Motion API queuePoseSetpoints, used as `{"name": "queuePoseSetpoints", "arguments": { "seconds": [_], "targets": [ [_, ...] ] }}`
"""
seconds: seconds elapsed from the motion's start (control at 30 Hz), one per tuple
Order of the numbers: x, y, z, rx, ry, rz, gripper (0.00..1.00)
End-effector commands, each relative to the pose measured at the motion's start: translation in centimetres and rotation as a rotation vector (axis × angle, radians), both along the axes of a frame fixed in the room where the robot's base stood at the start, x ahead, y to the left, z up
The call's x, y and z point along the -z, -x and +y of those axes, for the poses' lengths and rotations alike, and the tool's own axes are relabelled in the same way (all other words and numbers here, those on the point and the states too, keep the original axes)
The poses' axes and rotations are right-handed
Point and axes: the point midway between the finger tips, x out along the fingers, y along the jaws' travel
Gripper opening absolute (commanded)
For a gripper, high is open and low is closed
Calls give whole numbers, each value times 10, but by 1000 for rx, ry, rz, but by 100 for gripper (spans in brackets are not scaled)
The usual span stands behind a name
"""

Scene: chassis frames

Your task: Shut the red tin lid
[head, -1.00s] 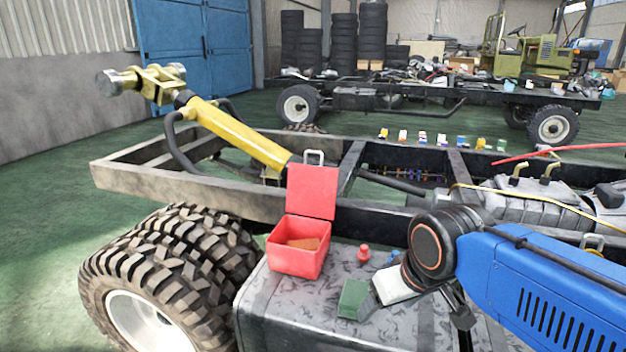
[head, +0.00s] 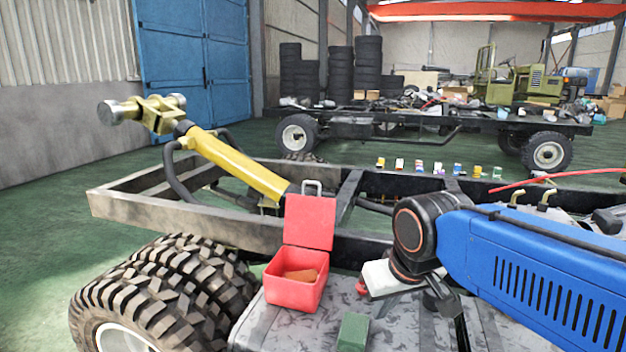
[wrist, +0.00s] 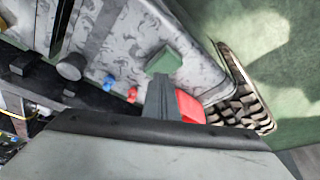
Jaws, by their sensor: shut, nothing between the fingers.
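The red tin (head: 294,287) stands on the grey mottled tank top, left of my gripper. Its lid (head: 310,222) is open and stands upright at the back edge, with a metal loop handle at its top. An orange-brown object (head: 300,275) lies inside the tin. My gripper (head: 384,306) is right of the tin, apart from it, with its fingers shut and empty. In the wrist view my shut gripper (wrist: 160,82) points toward a green block, and part of the red tin (wrist: 189,106) shows beside the fingers.
The green block (head: 353,332) sits on the tank top (head: 270,325), in front of the tin. A small red bottle (head: 361,286) is partly hidden behind my gripper; a blue item (wrist: 109,80) is near it. The chassis frame rail (head: 150,205) runs behind the tin.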

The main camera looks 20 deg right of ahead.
Motion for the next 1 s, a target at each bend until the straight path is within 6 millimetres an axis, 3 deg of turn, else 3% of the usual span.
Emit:
{"name": "queuePoseSetpoints", "arguments": {
  "seconds": [0.2, 0.5, 0.8, 1.0],
  "targets": [
    [-65, -65, -3, 77, -10, 26, 0],
    [-136, -154, -5, 192, -20, 59, 0],
    [-188, -246, -6, 313, -27, 85, 0],
    [-213, -306, -6, 397, -30, 100, 0]
  ]
}}
